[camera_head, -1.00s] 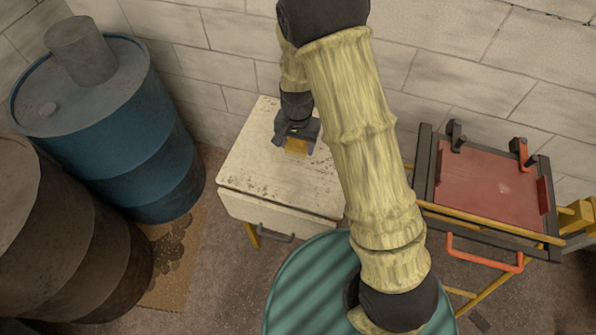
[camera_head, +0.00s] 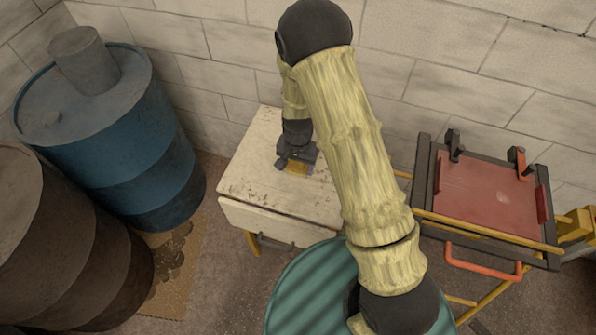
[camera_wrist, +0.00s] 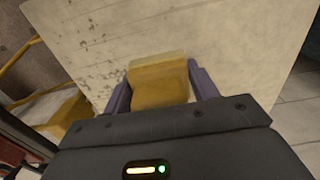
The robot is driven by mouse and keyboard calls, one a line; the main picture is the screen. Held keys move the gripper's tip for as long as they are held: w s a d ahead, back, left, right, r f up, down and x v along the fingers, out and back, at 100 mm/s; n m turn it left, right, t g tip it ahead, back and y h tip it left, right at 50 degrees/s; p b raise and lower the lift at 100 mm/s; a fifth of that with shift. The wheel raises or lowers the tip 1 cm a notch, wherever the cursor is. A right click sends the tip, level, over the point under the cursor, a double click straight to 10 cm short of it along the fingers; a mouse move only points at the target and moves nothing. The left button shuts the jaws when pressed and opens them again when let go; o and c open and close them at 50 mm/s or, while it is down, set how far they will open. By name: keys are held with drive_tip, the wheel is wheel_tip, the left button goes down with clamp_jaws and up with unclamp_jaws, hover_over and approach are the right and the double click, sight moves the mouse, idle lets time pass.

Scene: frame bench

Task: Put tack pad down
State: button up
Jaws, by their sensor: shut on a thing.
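The tack pad (camera_wrist: 160,84) is a yellow block with a paler top edge. It sits between the two purple fingers of my gripper (camera_wrist: 161,88) in the wrist view, and the gripper is shut on it. In the head view the gripper (camera_head: 297,168) is low over the white, worn top of a small cabinet (camera_head: 258,165), and a bit of the yellow pad (camera_head: 298,169) shows below it. I cannot tell whether the pad touches the cabinet top. The pad's underside is hidden.
The cabinet top is bare around the gripper, with a block wall behind. A blue drum (camera_head: 125,150) stands at left, a dark drum (camera_head: 60,240) nearer. A teal drum (camera_head: 300,290) is in front. A red-panelled frame (camera_head: 485,190) stands at right.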

sight(298, 173)
drive_tip(key=shift+f+p, duration=0.4)
drive_tip(key=shift+f, duration=1.65)
drive_tip(key=shift+f, duration=0.15)
drive_tip(key=o, duration=1)
wheel_tip(298, 173, up, 11)
drive_tip(key=shift+r+b, duration=0.15)
drive_tip(key=shift+b, duration=0.9)
drive_tip(key=shift+r, duration=0.5)
